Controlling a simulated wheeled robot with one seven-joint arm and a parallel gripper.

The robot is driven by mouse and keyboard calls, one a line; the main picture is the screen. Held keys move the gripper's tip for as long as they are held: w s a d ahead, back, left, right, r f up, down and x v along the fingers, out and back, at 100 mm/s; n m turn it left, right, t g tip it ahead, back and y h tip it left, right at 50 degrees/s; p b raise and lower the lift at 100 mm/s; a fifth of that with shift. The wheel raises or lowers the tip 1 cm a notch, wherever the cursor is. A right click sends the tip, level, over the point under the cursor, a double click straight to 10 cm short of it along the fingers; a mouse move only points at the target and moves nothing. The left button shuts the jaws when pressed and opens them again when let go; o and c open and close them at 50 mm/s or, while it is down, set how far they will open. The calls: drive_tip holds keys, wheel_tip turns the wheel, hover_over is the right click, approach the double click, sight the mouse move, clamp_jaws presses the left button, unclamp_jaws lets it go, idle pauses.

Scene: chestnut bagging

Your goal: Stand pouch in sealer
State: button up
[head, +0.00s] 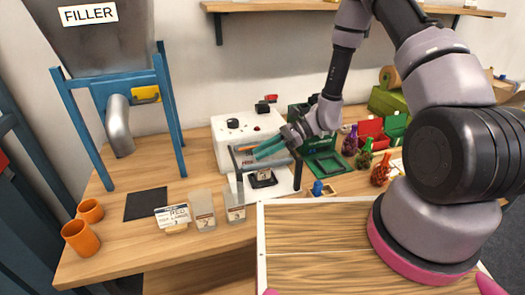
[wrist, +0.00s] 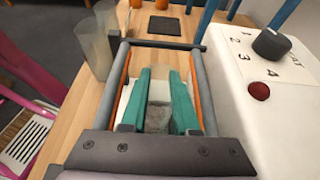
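The sealer (head: 231,131) is a white box with a red button and numbered dial. Grey bars with orange strips reach out from its front. A small labelled pouch (head: 264,174) stands roughly upright on the black cradle (head: 258,182) below the bars. My gripper (head: 257,149) is low over the cradle, its teal fingers level above the pouch's label. In the wrist view my gripper (wrist: 160,72) has its fingers a little apart. A greyish patch, probably the pouch (wrist: 158,117), shows in the gap. I cannot tell whether the fingers press on it; the pouch's top is hidden.
Clear pouches (head: 203,211) stand left of the cradle beside a label card (head: 173,216). Orange cups (head: 81,238) and the filler (head: 110,85) are at the left. Coloured bottles (head: 381,169) and a green crate (head: 322,164) are to the right. A wooden panel (head: 330,235) fills the front.

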drive_tip(key=shift+r, duration=0.1)
drive_tip(key=shift+w+d+r, duration=0.1)
drive_tip(key=shift+d+r, duration=0.05)
drive_tip(key=v, duration=1.2)
drive_tip(key=s+d+r+n+t+h, duration=0.3)
drive_tip(key=s+d+r, duration=0.1)
drive_tip(key=r, duration=0.7)
drive_tip(key=s+d+r+n+t+h, duration=0.4)
drive_tip(key=s+r, duration=0.2)
drive_tip(key=r, duration=0.6)
drive_tip(key=s+d+r+n+t+h, duration=0.3)
drive_tip(key=s+r+t+h, duration=0.1)
drive_tip(key=r, duration=0.7)
drive_tip(key=shift+s+d+r+n, duration=0.3)
drive_tip(key=shift+s+d, duration=0.1)
drive_tip(key=shift+s, duration=0.35)
